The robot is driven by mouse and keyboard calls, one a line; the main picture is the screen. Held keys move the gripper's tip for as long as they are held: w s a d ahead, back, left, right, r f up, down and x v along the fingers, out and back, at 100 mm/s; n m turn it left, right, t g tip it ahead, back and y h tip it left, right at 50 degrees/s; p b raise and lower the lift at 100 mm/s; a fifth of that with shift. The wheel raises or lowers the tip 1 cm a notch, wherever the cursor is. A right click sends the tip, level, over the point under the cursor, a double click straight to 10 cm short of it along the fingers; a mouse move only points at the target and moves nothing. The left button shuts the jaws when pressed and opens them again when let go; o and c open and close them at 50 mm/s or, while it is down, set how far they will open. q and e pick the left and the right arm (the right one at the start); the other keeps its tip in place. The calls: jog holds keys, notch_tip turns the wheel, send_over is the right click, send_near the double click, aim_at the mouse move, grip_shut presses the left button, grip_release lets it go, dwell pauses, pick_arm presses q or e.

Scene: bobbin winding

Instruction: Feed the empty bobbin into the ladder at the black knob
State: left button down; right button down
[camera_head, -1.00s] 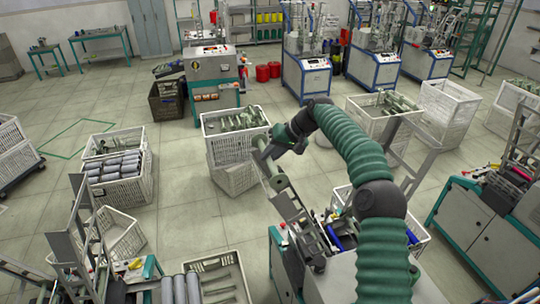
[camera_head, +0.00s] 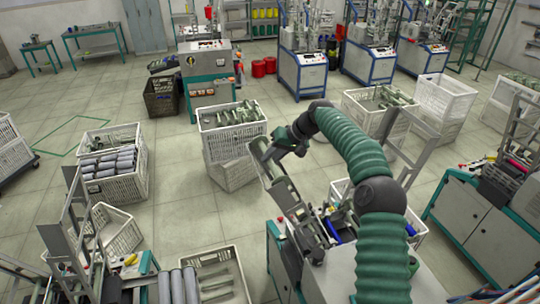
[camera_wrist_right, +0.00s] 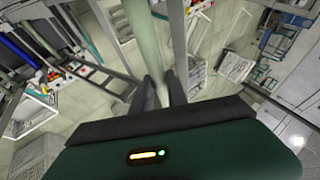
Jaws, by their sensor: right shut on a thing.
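My right gripper (camera_head: 277,153) is at the upper end of the sloping grey ladder (camera_head: 296,205), in the middle of the head view. In the right wrist view its two dark fingers (camera_wrist_right: 158,92) are shut on a pale green bobbin (camera_wrist_right: 150,45), which runs up and away from them. The ladder's rails show beside the bobbin in that view. In the head view the gripper and arm partly hide the bobbin, and I cannot tell whether it touches the rails. I cannot make out the black knob. My left gripper is not in view.
A white crate of pale green bobbins (camera_head: 233,148) stands behind the ladder. A crate of grey wound bobbins (camera_head: 124,188) stands at left. Another white crate (camera_head: 243,262) is at the front. Machine cabinets (camera_head: 465,220) stand at right. Open tiled floor lies at left centre.

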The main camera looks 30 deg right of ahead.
jog(key=shift+f, duration=0.25)
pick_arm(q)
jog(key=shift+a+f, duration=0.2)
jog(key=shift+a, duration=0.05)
pick_arm(e)
jog(key=shift+a, duration=0.25)
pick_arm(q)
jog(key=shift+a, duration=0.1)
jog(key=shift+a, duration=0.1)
pick_arm(e)
jog(key=shift+f, duration=0.1)
pick_arm(q)
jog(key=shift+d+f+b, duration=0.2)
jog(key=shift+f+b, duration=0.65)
jog(key=shift+b, duration=0.05)
pick_arm(e)
jog(key=f, duration=0.1)
jog(key=d+f, duration=0.1)
jog(key=f, duration=0.1)
jog(key=d+f, duration=0.1)
jog(key=f, duration=0.1)
jog(key=shift+s+d+f, duration=0.2)
jog(key=shift+s+d, duration=0.05)
